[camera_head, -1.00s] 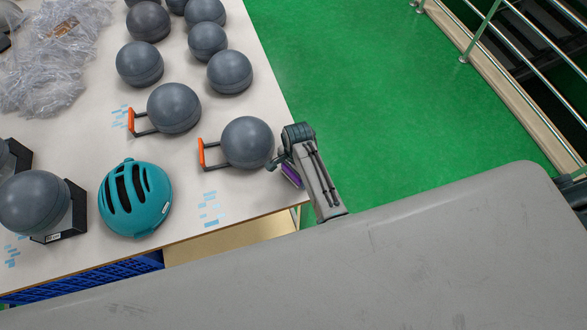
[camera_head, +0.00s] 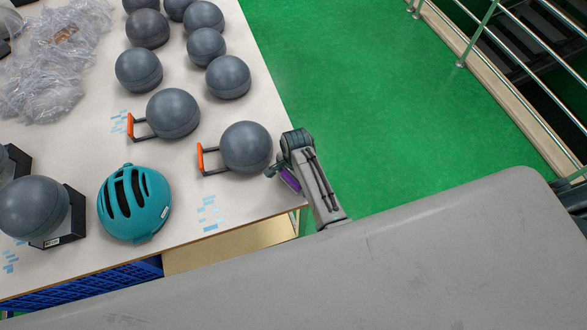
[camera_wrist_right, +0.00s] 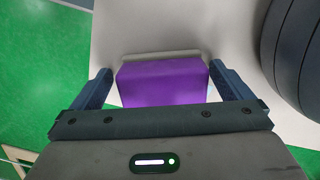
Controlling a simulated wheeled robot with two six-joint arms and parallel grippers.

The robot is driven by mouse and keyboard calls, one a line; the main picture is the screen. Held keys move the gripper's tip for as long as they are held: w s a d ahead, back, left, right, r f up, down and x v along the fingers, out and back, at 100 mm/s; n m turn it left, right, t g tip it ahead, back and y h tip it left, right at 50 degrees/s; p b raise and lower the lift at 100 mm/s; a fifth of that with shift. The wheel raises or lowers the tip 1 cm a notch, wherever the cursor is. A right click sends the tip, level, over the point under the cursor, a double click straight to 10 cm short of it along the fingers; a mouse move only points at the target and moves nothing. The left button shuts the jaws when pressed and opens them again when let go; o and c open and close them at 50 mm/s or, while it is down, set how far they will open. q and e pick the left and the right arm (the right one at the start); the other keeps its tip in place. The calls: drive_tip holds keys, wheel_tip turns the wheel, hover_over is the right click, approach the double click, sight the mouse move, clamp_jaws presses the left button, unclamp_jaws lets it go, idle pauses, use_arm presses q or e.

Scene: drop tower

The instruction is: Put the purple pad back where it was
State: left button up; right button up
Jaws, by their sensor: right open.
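The purple pad (camera_wrist_right: 163,84) sits between the two fingers of my right gripper (camera_wrist_right: 160,83) in the right wrist view. The fingers stand open, one on each side of it, with a slim gap at the left. A thin grey strip (camera_wrist_right: 160,57) runs along its far edge. In the head view only a sliver of the pad (camera_head: 290,180) shows beside my right gripper (camera_head: 276,172), at the table's right edge. What the pad rests on is hidden. My left gripper is out of view.
A dark grey ball (camera_head: 246,147) with an orange-handled frame (camera_head: 201,159) is close left of the gripper on the white table (camera_head: 264,38). A teal helmet (camera_head: 133,203), several more balls and clear plastic wrap (camera_head: 45,70) lie further left. Green floor (camera_head: 350,90) is open at right.

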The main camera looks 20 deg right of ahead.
wheel_tip(320, 180, up, 13)
drive_tip(key=b, duration=0.2)
drive_tip(key=shift+w+d+f+b, duration=0.15)
drive_tip(key=shift+w+d+b, duration=0.1)
drive_tip(key=shift+b, duration=0.1)
